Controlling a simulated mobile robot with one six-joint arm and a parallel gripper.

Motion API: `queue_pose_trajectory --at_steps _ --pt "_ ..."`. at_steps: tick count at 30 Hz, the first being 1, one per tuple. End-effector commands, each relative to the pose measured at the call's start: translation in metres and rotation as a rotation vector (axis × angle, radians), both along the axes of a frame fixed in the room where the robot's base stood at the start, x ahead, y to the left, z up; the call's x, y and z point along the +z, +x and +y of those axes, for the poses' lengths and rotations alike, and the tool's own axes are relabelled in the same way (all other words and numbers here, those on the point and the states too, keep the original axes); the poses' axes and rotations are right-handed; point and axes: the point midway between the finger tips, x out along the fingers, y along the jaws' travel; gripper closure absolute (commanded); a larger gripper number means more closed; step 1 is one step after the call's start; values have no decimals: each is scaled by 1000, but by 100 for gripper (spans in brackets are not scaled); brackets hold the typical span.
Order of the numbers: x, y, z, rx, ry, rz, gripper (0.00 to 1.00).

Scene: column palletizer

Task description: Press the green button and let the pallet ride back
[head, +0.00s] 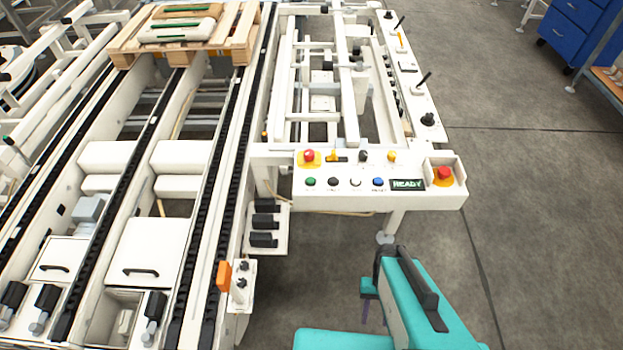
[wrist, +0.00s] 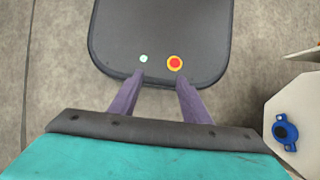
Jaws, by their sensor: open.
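The green button (head: 311,182) is the leftmost in the lower row on the white control panel (head: 420,199). The panel's small display reads READY. The wooden pallet (head: 122,48) sits at the far end of the chain conveyor, at the top left of the head view, with flat pieces with green stripes on it. My gripper (wrist: 160,80) is open and empty, its two purple fingers apart in the wrist view. In the head view my gripper (head: 367,298) hangs below and in front of the panel, clear of the button. The wrist view does not show the green button.
Red stop buttons sit at the panel's upper left (head: 309,157) and right end (head: 444,174). Black, white and blue buttons stand right of the green one. An orange block (head: 224,276) is beside the conveyor. The floor right of the panel is open.

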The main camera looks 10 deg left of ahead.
Motion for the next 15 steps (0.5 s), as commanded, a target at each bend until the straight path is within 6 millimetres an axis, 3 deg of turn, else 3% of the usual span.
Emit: queue_pose_trajectory --at_steps 8,15 --pt "0 0 0 0 0 0 57" --pt "0 0 0 0 0 0 94"
